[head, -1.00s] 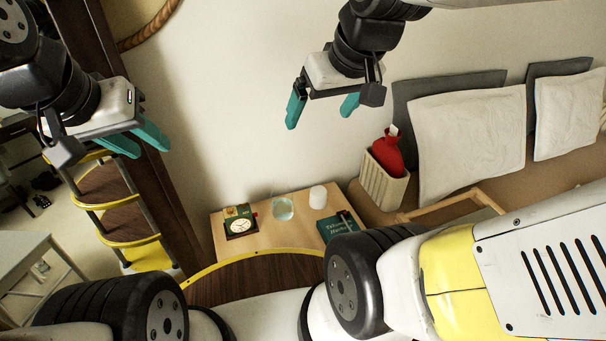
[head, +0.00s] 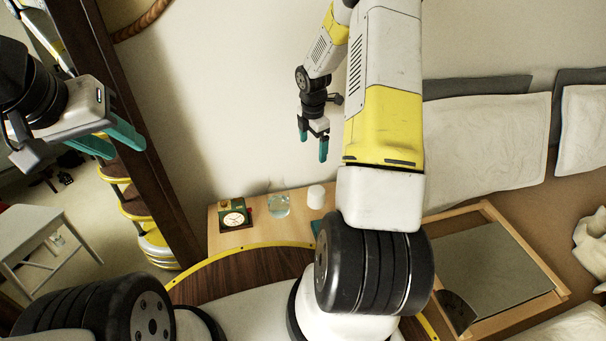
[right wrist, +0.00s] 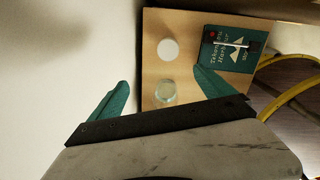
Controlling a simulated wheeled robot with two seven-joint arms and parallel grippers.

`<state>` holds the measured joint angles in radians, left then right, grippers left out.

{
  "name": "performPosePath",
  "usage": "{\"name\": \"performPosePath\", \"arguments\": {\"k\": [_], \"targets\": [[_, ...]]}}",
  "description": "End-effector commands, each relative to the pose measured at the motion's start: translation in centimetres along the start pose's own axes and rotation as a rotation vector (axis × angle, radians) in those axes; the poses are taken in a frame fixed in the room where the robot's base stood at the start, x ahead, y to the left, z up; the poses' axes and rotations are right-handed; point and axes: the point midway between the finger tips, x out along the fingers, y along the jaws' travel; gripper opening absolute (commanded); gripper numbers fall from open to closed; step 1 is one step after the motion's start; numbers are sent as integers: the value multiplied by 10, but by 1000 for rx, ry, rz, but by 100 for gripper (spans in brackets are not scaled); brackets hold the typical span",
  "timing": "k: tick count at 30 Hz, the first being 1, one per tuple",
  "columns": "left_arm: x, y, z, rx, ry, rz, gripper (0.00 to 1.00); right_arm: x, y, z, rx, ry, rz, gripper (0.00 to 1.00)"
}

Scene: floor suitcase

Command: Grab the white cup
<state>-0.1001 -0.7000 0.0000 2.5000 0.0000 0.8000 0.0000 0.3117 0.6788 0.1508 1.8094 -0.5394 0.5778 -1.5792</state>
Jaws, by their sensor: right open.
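The white cup (head: 316,196) stands on the small wooden table, near its back edge. In the right wrist view the cup (right wrist: 168,49) shows from above as a pale disc beyond the clear glass. My right gripper (head: 313,140) is open and empty, above the cup and apart from it. In the right wrist view its teal fingers (right wrist: 160,82) are spread, with the glass seen between them. My left gripper (head: 116,143) is open and empty at the far left, well away from the cup.
The table (head: 228,240) also bears a clear glass (head: 279,205) left of the cup, a clock (head: 234,217), and a dark green book (right wrist: 233,50) beside the cup. The wall (head: 230,90) rises behind. A wooden-framed panel (head: 490,265) lies at the right.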

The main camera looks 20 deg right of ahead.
Motion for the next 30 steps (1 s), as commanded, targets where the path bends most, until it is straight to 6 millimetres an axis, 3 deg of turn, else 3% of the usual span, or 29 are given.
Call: {"name": "performPosePath", "arguments": {"k": [1,3,9,16,30], "targets": [[0,0,0,0,0,0,36,31,-2,2,-68,16,-22,93],[0,0,0,0,0,0,36,66,-5,4,-171,33,-38,93],[0,0,0,0,0,0,36,141,-16,2,-394,79,-61,93],[0,0,0,0,0,0,36,176,-23,0,-487,100,-66,93],[0,0,0,0,0,0,36,237,-26,1,-487,100,-66,93]]}}
